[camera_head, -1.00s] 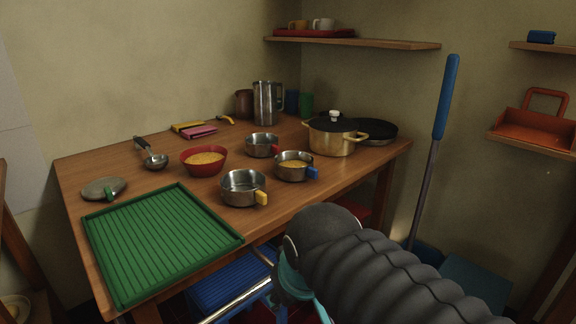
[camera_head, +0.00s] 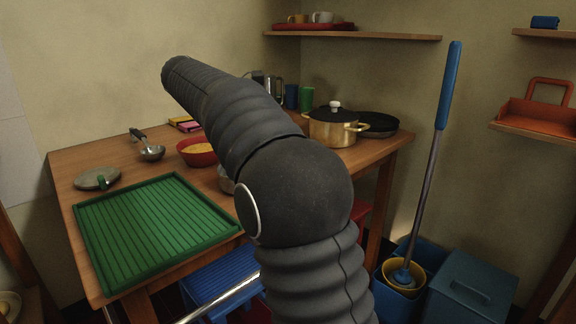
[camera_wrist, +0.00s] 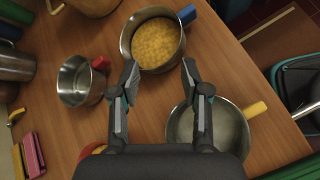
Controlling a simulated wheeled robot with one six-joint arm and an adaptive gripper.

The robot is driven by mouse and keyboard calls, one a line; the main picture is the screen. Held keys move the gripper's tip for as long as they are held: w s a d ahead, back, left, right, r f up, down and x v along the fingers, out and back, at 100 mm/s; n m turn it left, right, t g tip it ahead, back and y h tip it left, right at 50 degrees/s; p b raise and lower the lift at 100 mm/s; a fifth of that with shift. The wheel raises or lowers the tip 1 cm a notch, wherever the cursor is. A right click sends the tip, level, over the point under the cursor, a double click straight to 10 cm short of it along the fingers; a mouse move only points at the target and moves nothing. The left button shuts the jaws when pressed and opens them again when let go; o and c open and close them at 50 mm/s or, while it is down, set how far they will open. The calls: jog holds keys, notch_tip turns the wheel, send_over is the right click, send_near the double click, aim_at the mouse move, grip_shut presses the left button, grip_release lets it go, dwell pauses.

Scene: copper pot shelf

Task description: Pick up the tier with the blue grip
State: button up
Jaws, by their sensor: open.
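The tier with the blue grip (camera_wrist: 153,41) is a round steel pan holding yellow food, in the upper middle of the wrist view. Its blue grip (camera_wrist: 187,14) points to the upper right. My gripper (camera_wrist: 159,72) is open and empty, its two fingertips just at the near side of this tier in the picture. I cannot tell its height above the tier. A tier with a yellow grip (camera_wrist: 238,130) is at the lower right, and an empty tier with a red grip (camera_wrist: 76,80) is at the left. In the head view my arm hides the blue-grip tier and my gripper.
In the head view a green ribbed tray (camera_head: 155,230) lies at the table's front left. A red bowl (camera_head: 197,155), a ladle (camera_head: 151,152) and a grey stone-like object (camera_head: 97,179) stand behind it. A lidded brass pot (camera_head: 332,128) stands at the right. A blue-handled mop (camera_head: 447,90) stands beside the table.

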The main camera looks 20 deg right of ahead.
jog(key=w+h, duration=0.1)
jog(key=w, duration=0.1)
jog(key=w+a+f+n+g+h, duration=0.1)
jog(key=w, duration=0.1)
jog(key=w+n+h+b, duration=0.1)
jog(key=w, duration=0.2)
jog(key=shift+a+f+g, duration=0.3)
jog(key=shift+a+f, duration=0.05)
jog(key=shift+w+a+f+n+h, duration=0.25)
jog(key=shift+w+n+h, duration=0.05)
jog(key=shift+w, duration=0.2)
jog(key=shift+g, duration=0.4)
jog(key=b+x, duration=0.3)
jog(key=x, duration=0.4)
jog(key=shift+b+x, duration=1.25)
jog(key=shift+x, duration=2.15)
jog(key=shift+w+r, duration=0.1)
jog(key=shift+w, duration=0.05)
grip_shut()
